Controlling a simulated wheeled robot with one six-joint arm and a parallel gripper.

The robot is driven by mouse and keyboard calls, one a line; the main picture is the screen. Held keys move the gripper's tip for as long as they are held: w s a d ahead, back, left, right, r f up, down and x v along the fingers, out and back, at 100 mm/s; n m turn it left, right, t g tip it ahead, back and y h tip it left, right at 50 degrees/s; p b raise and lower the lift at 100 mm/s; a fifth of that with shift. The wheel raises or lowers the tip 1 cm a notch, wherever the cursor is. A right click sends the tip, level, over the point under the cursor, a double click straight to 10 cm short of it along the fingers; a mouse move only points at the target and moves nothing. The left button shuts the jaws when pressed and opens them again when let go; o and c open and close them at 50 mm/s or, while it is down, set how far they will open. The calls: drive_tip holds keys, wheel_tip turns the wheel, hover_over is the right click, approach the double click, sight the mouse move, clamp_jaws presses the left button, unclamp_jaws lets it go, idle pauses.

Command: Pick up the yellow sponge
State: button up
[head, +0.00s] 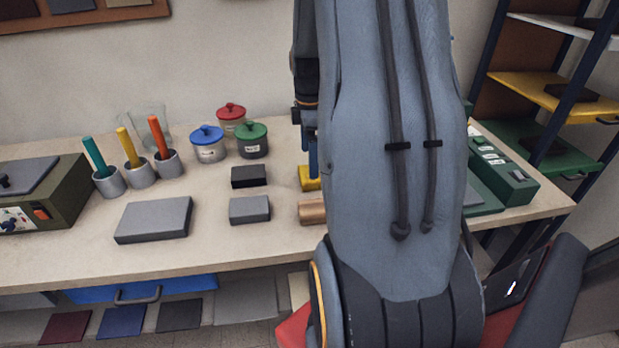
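A yellow block, which looks like the yellow sponge (308,179), lies on the table just left of my arm. Its right part is hidden behind the arm. Part of my gripper (312,160) shows as a narrow dark-blue finger pointing down, right above or at the yellow block. The rest of the gripper is hidden by my arm. I cannot tell whether the finger touches the block or whether the gripper is open or shut.
A tan block (312,212) lies in front of the yellow one. Left are a grey block (249,210), a black block (248,176), a large grey slab (154,219) and lidded jars (208,145). A green case (505,175) stands right.

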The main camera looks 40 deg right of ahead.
drive_tip(key=shift+f+p, duration=1.05)
drive_tip(key=shift+f, duration=2)
drive_tip(key=c, duration=1.1)
drive_tip(key=shift+c, duration=0.2)
wheel_tip(320, 180, up, 10)
drive_tip(key=b, duration=0.2)
